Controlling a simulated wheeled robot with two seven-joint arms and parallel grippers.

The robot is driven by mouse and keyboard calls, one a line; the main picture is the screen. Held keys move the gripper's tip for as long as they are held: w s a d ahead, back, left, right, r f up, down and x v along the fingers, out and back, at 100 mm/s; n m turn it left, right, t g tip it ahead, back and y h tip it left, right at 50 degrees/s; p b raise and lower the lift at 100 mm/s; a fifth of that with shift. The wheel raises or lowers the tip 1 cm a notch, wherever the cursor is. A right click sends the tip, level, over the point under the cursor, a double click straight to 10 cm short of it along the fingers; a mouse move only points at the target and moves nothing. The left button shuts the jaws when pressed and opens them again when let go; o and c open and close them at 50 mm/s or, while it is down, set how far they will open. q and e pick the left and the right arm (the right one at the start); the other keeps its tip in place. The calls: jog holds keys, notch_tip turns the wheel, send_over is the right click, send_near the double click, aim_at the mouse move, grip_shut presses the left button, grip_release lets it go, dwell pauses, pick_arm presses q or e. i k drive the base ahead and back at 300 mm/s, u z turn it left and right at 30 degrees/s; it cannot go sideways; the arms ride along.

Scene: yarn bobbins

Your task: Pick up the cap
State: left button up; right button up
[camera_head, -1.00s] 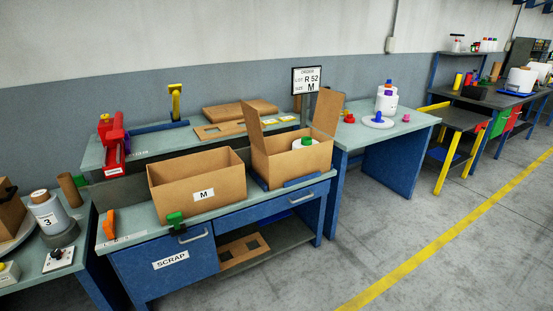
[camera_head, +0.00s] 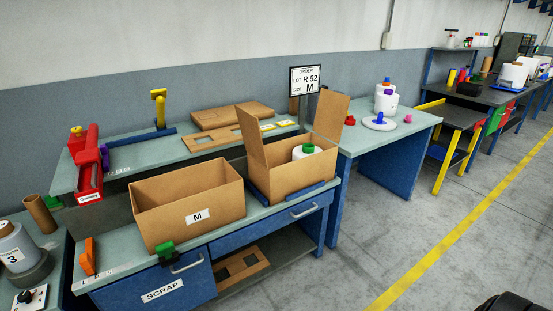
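Several small caps are on and around the back table (camera_head: 425,122). A red cap (camera_head: 349,120) lies near its left edge. A magenta cap (camera_head: 408,118) lies to the right of a white disc-shaped stand (camera_head: 368,126). A green cap (camera_head: 308,148) sits on a white bobbin (camera_head: 299,154) inside the open flapped box (camera_head: 290,180). Which cap is meant cannot be told. Neither gripper shows.
An open box marked M (camera_head: 225,210) stands on the front bench, left of the flapped box. A red tool (camera_head: 88,165) and an orange piece (camera_head: 88,257) are at left. A dark rounded shape (camera_head: 508,304) cuts into the bottom right corner. Floor at right is clear.

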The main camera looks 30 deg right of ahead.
aim_at(350, 120)
jog(key=z, duration=0.2)
jog(key=i, duration=0.65)
jog(key=z, duration=0.9)
jog(key=i, duration=0.25)
jog(key=z, duration=0.3)
jog(key=k, duration=1.2)
jog(key=z, duration=0.85)
jog(key=i, duration=1.6)
jog(key=u, duration=0.5)
jog(key=i, duration=0.4)
jog(key=u, duration=0.35)
